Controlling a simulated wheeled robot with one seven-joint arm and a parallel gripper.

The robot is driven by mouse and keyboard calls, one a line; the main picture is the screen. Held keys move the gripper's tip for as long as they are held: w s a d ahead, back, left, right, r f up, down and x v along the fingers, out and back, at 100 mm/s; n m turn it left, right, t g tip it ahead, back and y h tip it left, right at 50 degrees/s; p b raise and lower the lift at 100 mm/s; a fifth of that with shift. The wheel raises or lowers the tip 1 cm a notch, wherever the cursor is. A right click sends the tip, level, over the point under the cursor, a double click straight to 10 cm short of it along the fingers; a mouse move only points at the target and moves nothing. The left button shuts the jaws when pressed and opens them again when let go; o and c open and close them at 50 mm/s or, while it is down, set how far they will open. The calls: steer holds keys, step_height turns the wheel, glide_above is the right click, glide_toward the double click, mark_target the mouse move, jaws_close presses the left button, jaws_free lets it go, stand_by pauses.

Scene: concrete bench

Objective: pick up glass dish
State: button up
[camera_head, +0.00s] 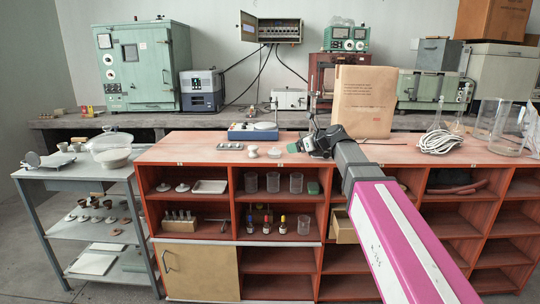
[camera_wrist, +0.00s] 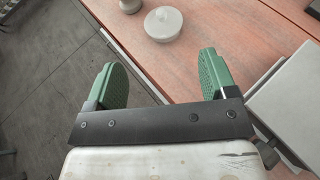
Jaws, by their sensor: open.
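My gripper (camera_head: 308,146) is over the front part of the red bench top, its jaws apart. In the wrist view its two green fingers are spread, with only bare red board between the fingertips (camera_wrist: 163,62). A pale round dish with a small raised centre (camera_wrist: 163,23) lies beyond the fingertips, apart from them. In the head view a small pale piece (camera_head: 275,153) lies left of my gripper, probably this dish. I cannot tell whether it is glass. A clear glass bowl (camera_head: 108,141) stands on the grey cart at the far left.
A small pale vessel (camera_head: 253,152) stands beside the pale dish; its base shows in the wrist view (camera_wrist: 130,5). A blue scale (camera_head: 253,131) stands behind. A brown paper bag (camera_head: 363,102) and white cable coil (camera_head: 438,142) are to the right. The bench's front edge borders the floor.

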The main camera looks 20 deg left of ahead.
mark_target(278, 152)
steer(key=x, duration=1)
steer(key=shift+w+a+f, duration=0.15)
steer(key=shift+w+a, duration=0.1)
steer(key=shift+w, duration=0.05)
steer(key=c, duration=0.7)
